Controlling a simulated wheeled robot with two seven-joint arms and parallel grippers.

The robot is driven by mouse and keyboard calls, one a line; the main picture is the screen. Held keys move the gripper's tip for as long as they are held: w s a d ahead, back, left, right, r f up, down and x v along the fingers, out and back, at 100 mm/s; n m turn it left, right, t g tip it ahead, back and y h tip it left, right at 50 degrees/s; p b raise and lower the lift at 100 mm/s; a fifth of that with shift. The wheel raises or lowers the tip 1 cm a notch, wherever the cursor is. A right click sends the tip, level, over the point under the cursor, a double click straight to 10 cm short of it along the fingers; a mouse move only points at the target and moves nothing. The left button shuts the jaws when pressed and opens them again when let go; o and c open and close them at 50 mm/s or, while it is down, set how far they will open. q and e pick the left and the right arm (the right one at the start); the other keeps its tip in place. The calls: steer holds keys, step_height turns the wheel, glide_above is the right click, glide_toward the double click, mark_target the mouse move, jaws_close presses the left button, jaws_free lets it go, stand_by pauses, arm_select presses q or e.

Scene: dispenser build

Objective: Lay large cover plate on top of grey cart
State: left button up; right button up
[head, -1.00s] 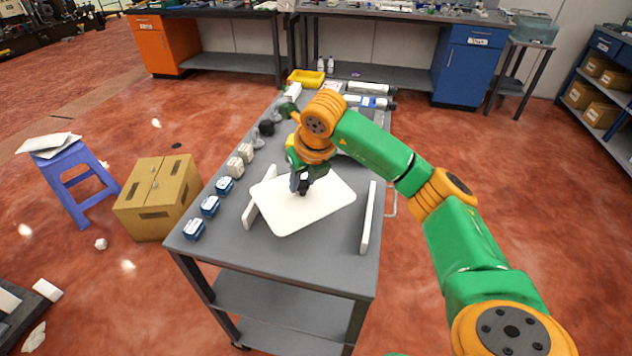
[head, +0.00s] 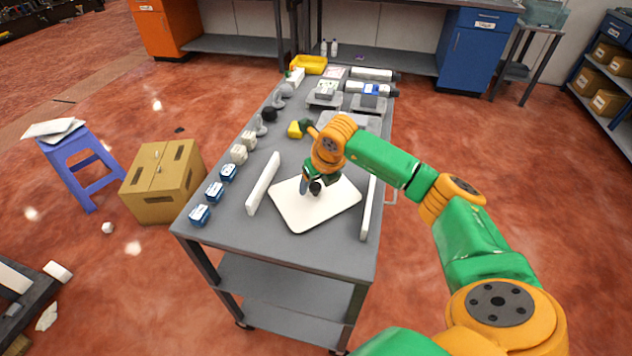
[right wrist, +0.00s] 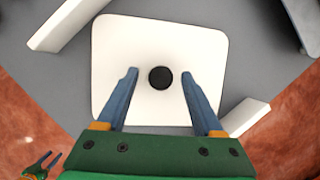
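The large white cover plate (head: 300,213), with rounded corners, lies flat on top of the grey cart (head: 235,238), between two white bars. Its round black knob (right wrist: 160,77) stands at its middle in the right wrist view. My right gripper (head: 313,188) is just over the plate. In the right wrist view its two blue fingers are open, one on each side of the knob with a gap to it. My left gripper (right wrist: 40,163) shows small at the lower left corner of the right wrist view, fingers apart and away from the plate.
White bars stand left (head: 263,183) and right (head: 369,208) of the plate. Several small blue boxes (head: 214,192) line the cart's left edge. A yellow block (head: 295,130), grey trays and a yellow bin (head: 309,65) are farther back. The cart's front strip is clear.

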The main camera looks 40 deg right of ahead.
steer(key=b+v, duration=0.1)
steer(key=v, duration=1.1)
